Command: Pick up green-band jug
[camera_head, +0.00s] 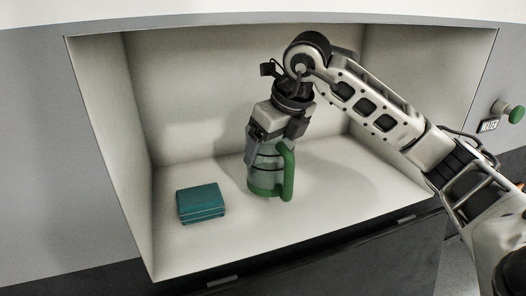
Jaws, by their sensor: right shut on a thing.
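The green-band jug (266,178) is a clear, greyish-green jug with a green band near its base and a green handle on its right side. It stands upright, or nearly so, in the pale recess; I cannot tell whether its base touches the floor. My right gripper (265,142) comes down from above and is shut on the upper part of the jug, hiding its top. My left gripper is not in view.
A teal box (201,203) lies on the recess floor (330,172) left of the jug. The recess has side walls and a back wall close around my arm. A green knob (516,114) with a WATER label (488,126) is on the panel at the right.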

